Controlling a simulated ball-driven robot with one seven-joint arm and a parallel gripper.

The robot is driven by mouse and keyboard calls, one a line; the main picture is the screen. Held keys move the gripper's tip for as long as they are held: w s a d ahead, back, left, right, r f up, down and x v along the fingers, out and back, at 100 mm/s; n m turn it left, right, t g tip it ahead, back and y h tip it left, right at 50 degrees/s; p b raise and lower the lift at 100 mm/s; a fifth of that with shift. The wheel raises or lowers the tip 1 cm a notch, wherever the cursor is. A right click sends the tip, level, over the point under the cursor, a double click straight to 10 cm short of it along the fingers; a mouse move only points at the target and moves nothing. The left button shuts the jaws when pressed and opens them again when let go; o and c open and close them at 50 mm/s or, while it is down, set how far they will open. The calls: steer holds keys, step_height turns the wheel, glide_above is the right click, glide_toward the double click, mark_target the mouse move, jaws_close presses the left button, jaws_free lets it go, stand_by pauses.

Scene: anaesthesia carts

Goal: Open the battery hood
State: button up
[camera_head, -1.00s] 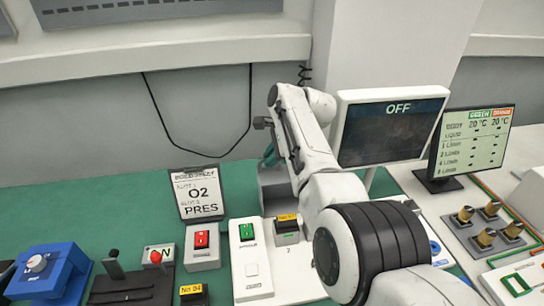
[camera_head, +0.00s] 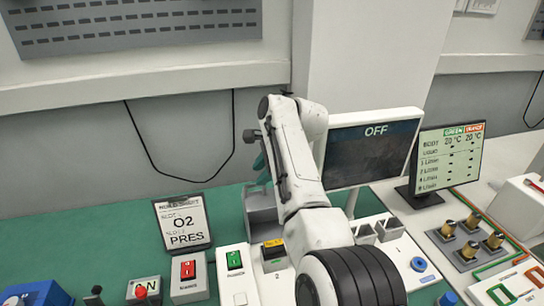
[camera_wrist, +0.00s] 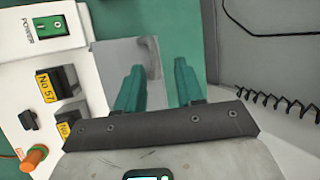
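A grey box-like housing (camera_head: 260,207) stands on the green bench, partly behind my arm; it may be the battery hood, but no label on it shows. In the wrist view, a pale grey panel (camera_wrist: 112,57) with an upright raised handle (camera_wrist: 152,58) lies beyond my fingers. My gripper (camera_wrist: 158,68) is open, its two teal fingers apart with the handle seen between their tips. Nothing is held, and I cannot tell whether the fingers touch the panel. In the head view, my arm hides most of the gripper.
A green power switch (camera_head: 234,260) and red switch (camera_head: 187,269) stand left of the housing. An OFF monitor (camera_head: 370,150) is close right of my arm. A sign reading O2 PRES (camera_head: 183,224) stands left. A coiled cord (camera_wrist: 275,102) hangs at right in the wrist view.

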steer(key=v, duration=0.6)
steer(key=shift+b, duration=0.3)
steer(key=shift+r, duration=0.1)
